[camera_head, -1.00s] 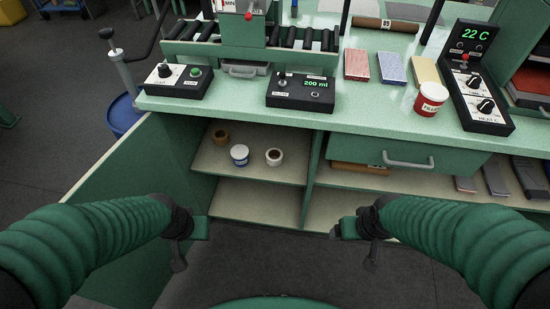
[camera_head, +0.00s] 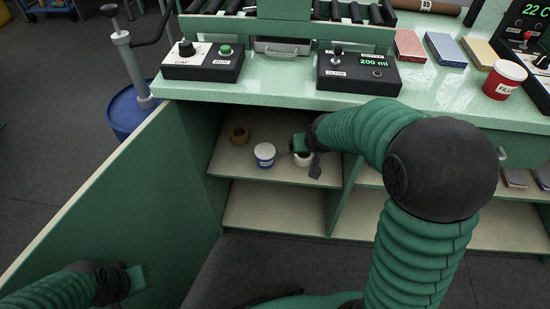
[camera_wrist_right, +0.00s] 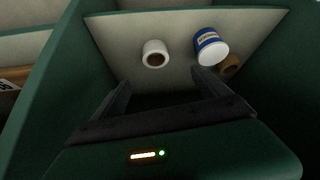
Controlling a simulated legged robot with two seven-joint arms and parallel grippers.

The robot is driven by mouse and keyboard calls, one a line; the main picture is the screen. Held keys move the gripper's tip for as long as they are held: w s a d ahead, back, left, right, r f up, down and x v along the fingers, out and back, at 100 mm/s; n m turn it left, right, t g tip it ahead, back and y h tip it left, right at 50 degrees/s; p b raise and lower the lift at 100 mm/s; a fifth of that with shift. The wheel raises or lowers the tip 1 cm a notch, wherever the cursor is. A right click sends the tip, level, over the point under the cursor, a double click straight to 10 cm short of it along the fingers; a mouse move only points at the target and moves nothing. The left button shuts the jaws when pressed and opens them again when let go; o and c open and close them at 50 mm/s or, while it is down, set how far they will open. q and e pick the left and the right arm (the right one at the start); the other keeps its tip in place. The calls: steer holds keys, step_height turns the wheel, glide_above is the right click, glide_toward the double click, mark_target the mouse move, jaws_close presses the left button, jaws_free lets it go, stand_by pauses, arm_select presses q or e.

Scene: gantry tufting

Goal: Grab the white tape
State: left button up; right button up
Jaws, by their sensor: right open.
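The white tape (camera_head: 302,159) is a small white roll with a brown core on the upper shelf of the open cabinet. In the head view my right gripper (camera_head: 300,145) partly covers it. In the right wrist view the white tape (camera_wrist_right: 155,54) lies beyond and between the two open fingers of my right gripper (camera_wrist_right: 165,88), apart from them, with nothing held. My left gripper (camera_head: 136,281) is low at the left, near the open cabinet door, away from the tape; its jaws are too small to read.
A white-and-blue tub (camera_head: 265,155) stands left of the tape, and a brown tape roll (camera_head: 239,135) lies behind it. The counter (camera_head: 290,96) overhangs the shelf (camera_head: 225,160). A green divider bounds the compartment at right, the open door (camera_head: 130,200) at left.

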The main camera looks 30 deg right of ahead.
steer(key=b, duration=0.2)
glide_toward(304, 155)
steer(key=b+x, duration=0.1)
steer(key=x, duration=0.2)
steer(key=a+b+x, duration=0.1)
steer(key=x, duration=0.1)
steer(key=shift+w+f+b, duration=0.2)
steer(key=shift+w+b, duration=0.1)
steer(key=shift+w, duration=0.1)
steer(key=f+b, duration=0.1)
steer(key=w+d+f+b, duration=0.1)
steer(key=f, duration=0.1)
steer(key=w+d+f+b, duration=0.1)
steer(key=shift+w+d+f+b, duration=0.2)
steer(key=shift+d+f+b, duration=0.05)
steer(key=shift+f+b, duration=0.1)
steer(key=shift+a+r, duration=0.2)
steer(key=shift+r, duration=0.1)
steer(key=shift+c, duration=0.3)
steer(key=shift+d, duration=0.1)
steer(key=c, duration=1.4)
arm_select(q)
steer(key=s+x, duration=0.1)
steer(key=x, duration=0.7)
steer(key=shift+s+d+f, duration=0.25)
steer(key=shift+s, duration=0.2)
arm_select(e)
steer(key=shift+r, duration=0.1)
